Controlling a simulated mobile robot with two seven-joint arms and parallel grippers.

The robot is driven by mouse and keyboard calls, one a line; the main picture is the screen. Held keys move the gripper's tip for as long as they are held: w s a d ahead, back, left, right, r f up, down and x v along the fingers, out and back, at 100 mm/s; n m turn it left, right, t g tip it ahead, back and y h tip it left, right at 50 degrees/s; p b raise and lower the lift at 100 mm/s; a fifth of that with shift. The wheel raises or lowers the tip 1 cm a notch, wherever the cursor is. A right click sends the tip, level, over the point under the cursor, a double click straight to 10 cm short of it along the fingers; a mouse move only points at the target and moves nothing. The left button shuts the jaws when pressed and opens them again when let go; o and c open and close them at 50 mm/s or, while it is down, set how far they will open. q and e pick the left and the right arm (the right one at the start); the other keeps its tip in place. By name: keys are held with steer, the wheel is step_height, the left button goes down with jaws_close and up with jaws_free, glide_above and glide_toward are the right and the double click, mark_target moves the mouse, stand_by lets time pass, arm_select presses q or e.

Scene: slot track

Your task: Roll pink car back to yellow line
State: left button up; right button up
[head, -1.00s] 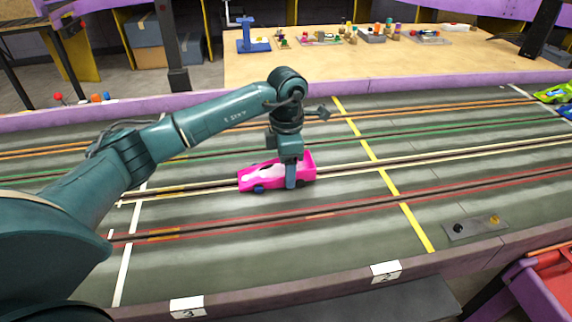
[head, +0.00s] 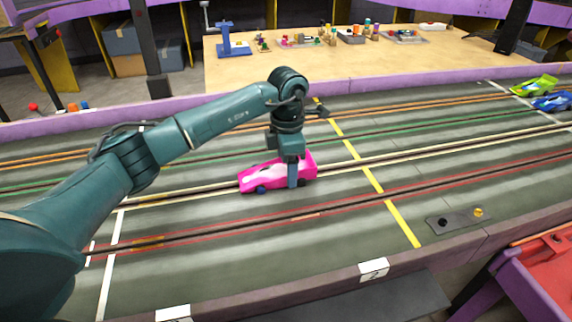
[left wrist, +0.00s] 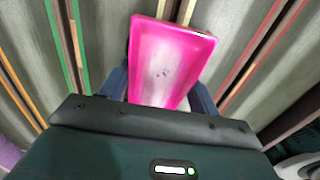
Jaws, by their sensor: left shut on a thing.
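The pink car (head: 255,178), with a pale top and blue wheels, sits on the track's cream-lined slot lane, left of the yellow line (head: 378,189). A stretch of grey track separates its right end from that line. My left gripper (head: 292,182) points straight down and is shut on the car near its right end. In the left wrist view the pink car (left wrist: 165,60) shows between the two fingers, above the cream-lined slot. My right gripper is in neither view.
A white line (head: 112,255) crosses the track at left. Green (head: 535,86) and blue (head: 552,102) cars stand at the far right. A small control panel (head: 455,221) lies at the near edge. The lane between pink car and yellow line is clear.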

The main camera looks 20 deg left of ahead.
mark_target(305, 163)
arm_select(q)
steer(key=shift+d, duration=0.15)
steer(key=shift+w+d+b, duration=0.35)
steer(key=shift+w+d, duration=0.65)
steer(key=shift+d, duration=0.2)
steer(key=shift+w+d, duration=0.15)
steer(key=shift+d, duration=0.1)
steer(key=shift+w+d, duration=0.1)
steer(key=shift+w+d+b, duration=0.4)
steer(key=shift+w+d, duration=0.2)
steer(key=shift+d, duration=0.25)
steer(key=shift+w+d, duration=0.55)
steer(key=shift+d, duration=0.1)
steer(key=shift+d+b, duration=0.1)
steer(key=shift+b, duration=0.2)
